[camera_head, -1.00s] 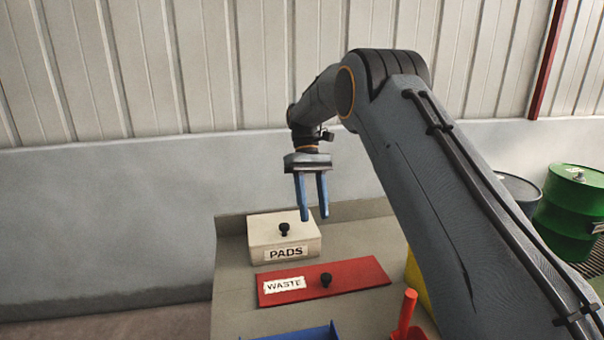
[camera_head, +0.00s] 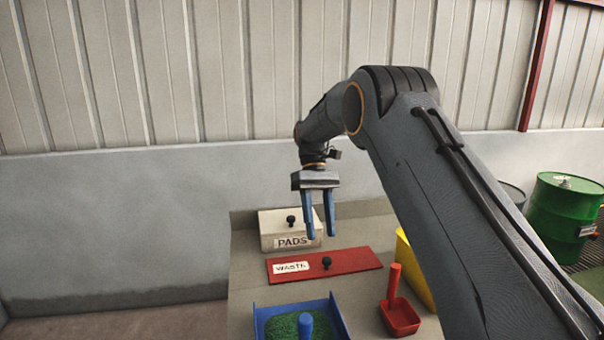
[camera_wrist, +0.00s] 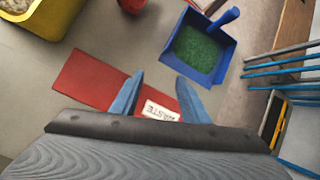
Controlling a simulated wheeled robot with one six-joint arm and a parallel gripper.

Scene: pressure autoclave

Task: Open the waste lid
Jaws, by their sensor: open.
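The red waste lid (camera_head: 350,263) lies flat on the grey bench, with a white WASTE label on its left part and a black knob (camera_head: 326,262) near its middle. My gripper (camera_head: 321,236) has two blue fingers, open and empty, pointing down. In the head view it hangs above and behind the lid, with its fingertips apart from the knob. In the wrist view the fingers (camera_wrist: 156,82) spread over the lid (camera_wrist: 92,80), with the label between and below them. The knob is not visible in the wrist view.
A white PADS box (camera_head: 270,232) with a black knob stands behind the lid. A blue tray (camera_head: 342,319) of green granules, a red scoop (camera_head: 400,317) and a yellow bin (camera_head: 413,272) are close by.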

